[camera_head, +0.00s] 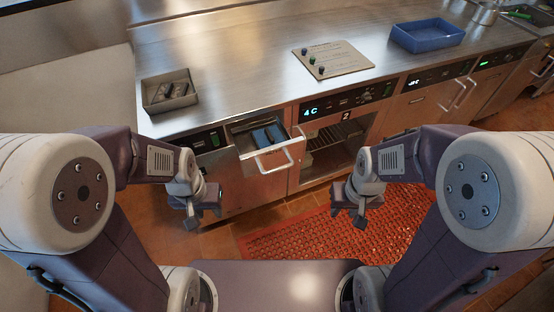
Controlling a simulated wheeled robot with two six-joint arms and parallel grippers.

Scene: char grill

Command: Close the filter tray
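The filter tray (244,127) is a metal drawer pulled out from the counter front, left of centre. Dark blue pieces (262,136) lie in it. A pale bar handle (273,160) is on its front. My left gripper (203,212) is to the left of the tray and nearer to me, apart from the handle. My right gripper (349,213) is to the right of the tray, over the floor by the red mat. Both grippers look open and empty, with their fingers apart.
The steel counter (240,70) holds a grey bin (157,104) with dark items, a tan panel with knobs (345,62) and a blue tray (428,47). An open oven compartment (325,155) is right of the drawer. A red perforated mat (300,228) lies on the floor.

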